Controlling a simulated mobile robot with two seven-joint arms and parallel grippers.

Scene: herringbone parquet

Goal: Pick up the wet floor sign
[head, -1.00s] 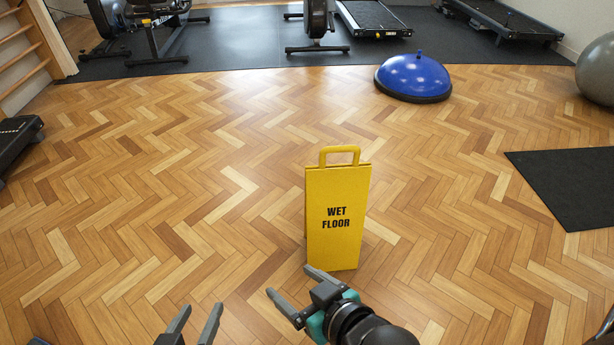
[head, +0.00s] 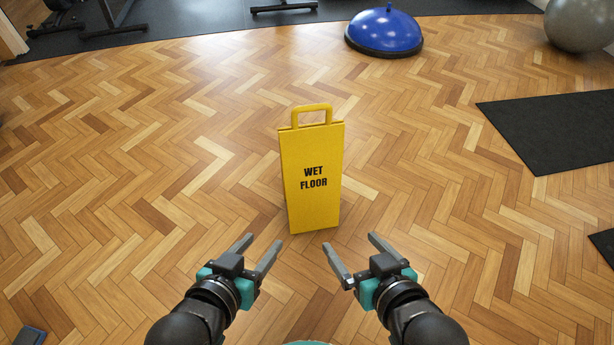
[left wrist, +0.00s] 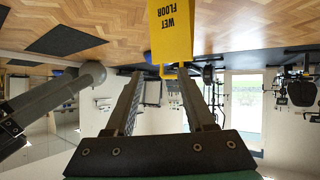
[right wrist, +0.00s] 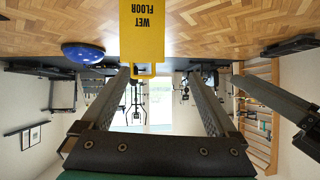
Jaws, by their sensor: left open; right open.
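The yellow wet floor sign (head: 311,205) stands upright on the parquet in the head view, with a loop handle (head: 312,109) on top and black lettering on its front. It also shows upside down in the left wrist view (left wrist: 172,42) and in the right wrist view (right wrist: 141,50). My left gripper (head: 262,247) is open and empty, in front of the sign and to its left. My right gripper (head: 350,242) is open and empty, in front of the sign and to its right. Neither gripper appears to touch the sign.
A blue half-ball (head: 384,32) sits on the floor behind the sign to the right. A black mat (head: 560,130) lies at the right, and a grey exercise ball (head: 580,24) is at the back right. Gym machines stand on dark flooring at the back. The parquet around the sign is clear.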

